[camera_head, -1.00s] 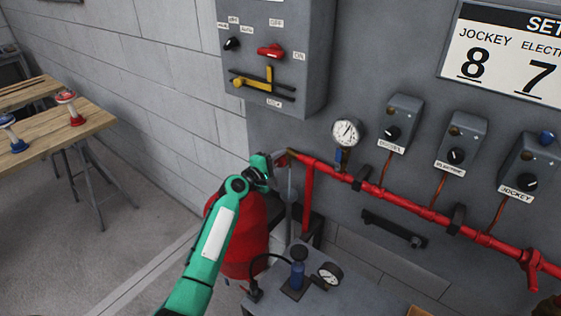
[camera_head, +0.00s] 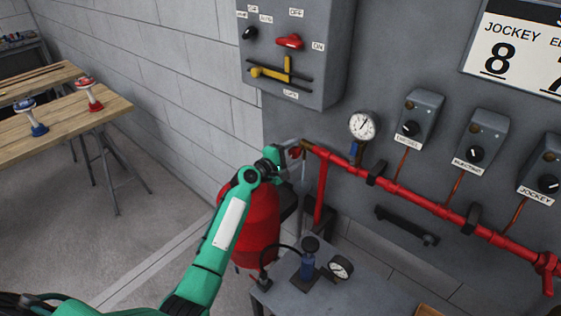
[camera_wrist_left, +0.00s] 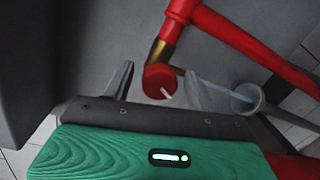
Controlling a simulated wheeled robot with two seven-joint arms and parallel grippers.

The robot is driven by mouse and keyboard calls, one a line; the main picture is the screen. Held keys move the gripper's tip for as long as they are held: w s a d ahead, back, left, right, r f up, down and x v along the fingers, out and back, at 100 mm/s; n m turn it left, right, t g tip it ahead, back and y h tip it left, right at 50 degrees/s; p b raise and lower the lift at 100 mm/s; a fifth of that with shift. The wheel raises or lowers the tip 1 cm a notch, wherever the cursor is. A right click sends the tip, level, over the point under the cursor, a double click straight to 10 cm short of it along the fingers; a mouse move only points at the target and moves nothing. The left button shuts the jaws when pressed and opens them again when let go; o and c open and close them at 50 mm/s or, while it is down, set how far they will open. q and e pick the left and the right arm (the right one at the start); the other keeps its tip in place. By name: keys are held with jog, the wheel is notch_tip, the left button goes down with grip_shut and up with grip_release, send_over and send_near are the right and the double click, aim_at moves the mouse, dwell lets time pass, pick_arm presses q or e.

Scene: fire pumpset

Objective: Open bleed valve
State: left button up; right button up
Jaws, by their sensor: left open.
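The bleed valve shows in the head view as a small red handle (camera_head: 295,152) at the left end of the red pipe, beside a brass fitting (camera_head: 307,145). In the left wrist view, the round red handle (camera_wrist_left: 157,80) with a white mark sits below the brass piece (camera_wrist_left: 160,51). My left gripper (camera_head: 288,148) is at the valve in the head view. In the wrist view, my open left gripper (camera_wrist_left: 157,86) has one finger on each side of the handle, with gaps visible. I cannot tell the handle's depth between the fingers. My right gripper is not in view.
The red pipe (camera_head: 421,204) runs right along the grey wall. A gauge (camera_head: 362,125) is above it. A grey cup (camera_wrist_left: 247,98) is right of the fingers. A red tank (camera_head: 255,222) and small table (camera_head: 277,299) are below. A control box (camera_head: 291,70) hangs above.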

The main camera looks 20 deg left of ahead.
pick_arm(q)
jog(key=b+v, duration=0.3)
jog(key=v, duration=1)
jog(key=shift+s, duration=0.15)
